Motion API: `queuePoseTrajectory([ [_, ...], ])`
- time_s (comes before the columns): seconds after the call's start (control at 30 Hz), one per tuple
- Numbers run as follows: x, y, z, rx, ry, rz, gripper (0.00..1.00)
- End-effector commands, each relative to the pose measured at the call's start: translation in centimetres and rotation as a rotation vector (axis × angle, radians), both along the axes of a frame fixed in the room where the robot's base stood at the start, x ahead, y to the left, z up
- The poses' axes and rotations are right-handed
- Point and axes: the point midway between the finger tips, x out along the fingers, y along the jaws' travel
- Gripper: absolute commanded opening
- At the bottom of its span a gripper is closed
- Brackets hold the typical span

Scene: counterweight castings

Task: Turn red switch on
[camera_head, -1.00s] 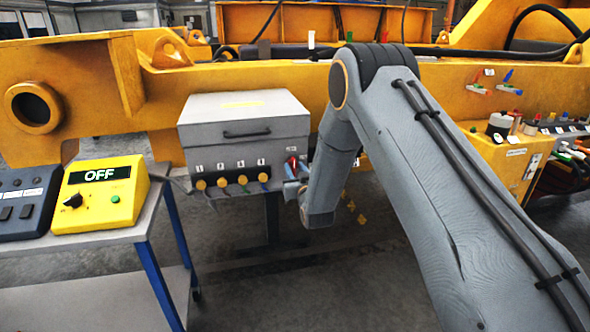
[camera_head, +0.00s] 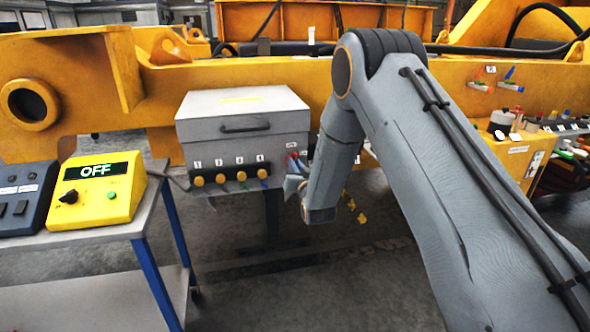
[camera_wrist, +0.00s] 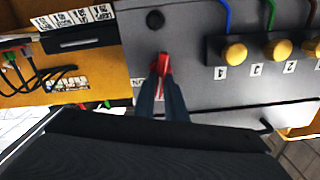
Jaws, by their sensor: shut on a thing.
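A small, partly hidden label sits beside the lever. In the head view only a little red (camera_head: 292,156) shows at the box's right edge.
Yellow knobs (camera_head: 221,178) with cables line the box front. A yellow unit (camera_head: 95,190) with an OFF display stands on the table at left. A yellow beam (camera_head: 200,75) runs behind. At right are bottles (camera_head: 502,122) on a yellow cabinet.

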Motion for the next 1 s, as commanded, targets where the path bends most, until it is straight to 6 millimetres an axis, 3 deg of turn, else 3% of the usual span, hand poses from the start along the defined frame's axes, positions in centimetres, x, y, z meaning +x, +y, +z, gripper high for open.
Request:
queuePoseTrajectory([
  [1.0,0.19,-0.50,-0.66,0.923,0.264,-0.001,0.00],
])
